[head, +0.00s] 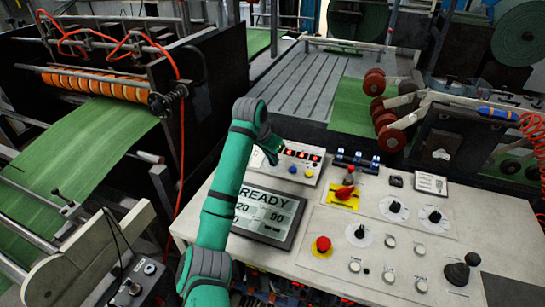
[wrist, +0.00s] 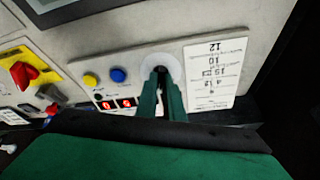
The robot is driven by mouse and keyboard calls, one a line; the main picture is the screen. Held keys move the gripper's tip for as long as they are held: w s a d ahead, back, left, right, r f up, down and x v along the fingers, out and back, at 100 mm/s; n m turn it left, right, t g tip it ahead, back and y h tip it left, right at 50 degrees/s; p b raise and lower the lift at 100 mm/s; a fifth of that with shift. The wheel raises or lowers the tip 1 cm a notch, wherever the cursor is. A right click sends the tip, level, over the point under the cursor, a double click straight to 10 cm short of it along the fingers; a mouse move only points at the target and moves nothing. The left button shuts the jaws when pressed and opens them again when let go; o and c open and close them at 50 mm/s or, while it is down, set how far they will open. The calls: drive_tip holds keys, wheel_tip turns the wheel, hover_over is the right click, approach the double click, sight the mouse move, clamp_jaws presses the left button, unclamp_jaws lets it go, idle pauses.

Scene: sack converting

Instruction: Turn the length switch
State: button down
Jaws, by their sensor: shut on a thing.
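The length switch (wrist: 158,66) is a dark round knob on a pale round plate, at the end of a light panel in the wrist view. My gripper (wrist: 161,98) has its two green fingers closed together around the knob. The fingers cover most of it, so I cannot tell which way its pointer faces. In the head view my gripper (head: 271,154) is at the left end of the small control box (head: 298,180), and my arm hides the switch there. A white card (wrist: 212,80) with upside-down numbers lies beside the knob in the wrist view.
Beside the switch are a blue button (wrist: 119,75), a yellow button (wrist: 90,80) and red digit displays (wrist: 115,104). On the desk (head: 370,210) stand a READY screen (head: 268,215), a red rotary switch on yellow (head: 344,194), a red push button (head: 322,244) and several black knobs.

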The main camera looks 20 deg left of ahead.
drive_tip(key=shift+f+n, duration=0.1)
drive_tip(key=shift+n, duration=0.4)
drive_tip(key=shift+s, duration=0.1)
drive_tip(key=c, duration=1.9)
unclamp_jaws()
drive_tip(key=shift+o, duration=0.2)
drive_tip(key=shift+r, duration=0.3)
drive_tip(key=d+v, duration=0.1)
drive_tip(key=v, duration=0.9)
drive_tip(key=shift+s+a, duration=0.2)
drive_tip(key=shift+a, duration=0.35)
drive_tip(key=shift+r, duration=0.1)
